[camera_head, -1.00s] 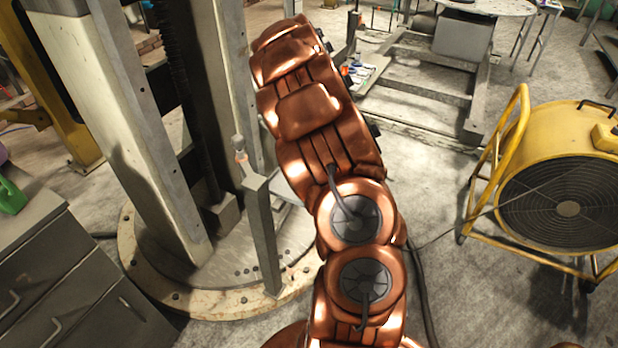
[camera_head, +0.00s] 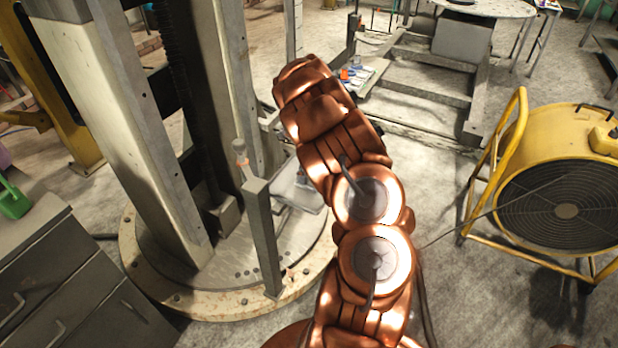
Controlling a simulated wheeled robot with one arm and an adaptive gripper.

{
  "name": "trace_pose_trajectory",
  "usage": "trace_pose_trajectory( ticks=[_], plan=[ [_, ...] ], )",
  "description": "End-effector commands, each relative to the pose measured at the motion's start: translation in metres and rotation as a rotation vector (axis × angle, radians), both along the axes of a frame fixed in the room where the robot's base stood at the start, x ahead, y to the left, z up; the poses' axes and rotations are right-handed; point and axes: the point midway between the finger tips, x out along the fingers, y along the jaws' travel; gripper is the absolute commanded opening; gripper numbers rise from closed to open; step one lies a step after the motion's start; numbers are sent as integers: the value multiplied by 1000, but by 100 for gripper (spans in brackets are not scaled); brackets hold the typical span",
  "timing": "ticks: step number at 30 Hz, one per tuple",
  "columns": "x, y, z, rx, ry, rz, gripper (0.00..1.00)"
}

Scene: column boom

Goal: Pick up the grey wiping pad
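I cannot make out the grey wiping pad for certain. A small pale grey tray or ledge (camera_head: 302,196) shows between the column and my arm, partly hidden by the arm, and I cannot tell what lies on it. My copper-coloured arm rises from the bottom middle and leans up to the left. My gripper is not visible; the far end of the arm hides it or it is out of sight.
A tall metal column (camera_head: 125,110) on a round base (camera_head: 190,300) stands left of my arm, with a short grey post (camera_head: 262,235) in front. A yellow fan (camera_head: 560,180) stands right. Grey drawers (camera_head: 75,285) are at lower left. A small stand with bottles (camera_head: 352,76) is behind the arm.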

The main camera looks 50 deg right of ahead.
Motion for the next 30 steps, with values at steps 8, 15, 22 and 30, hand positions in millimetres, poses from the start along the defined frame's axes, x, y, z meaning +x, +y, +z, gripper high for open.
trace_pose_trajectory(
  ticks=[8,15,22,30],
  plan=[
    [0,0,-22,0,-1,1,79],
    [1,0,-21,-1,-1,1,69],
    [1,0,-21,-1,-1,1,45],
    [0,0,-21,-1,-1,1,17]
  ],
)
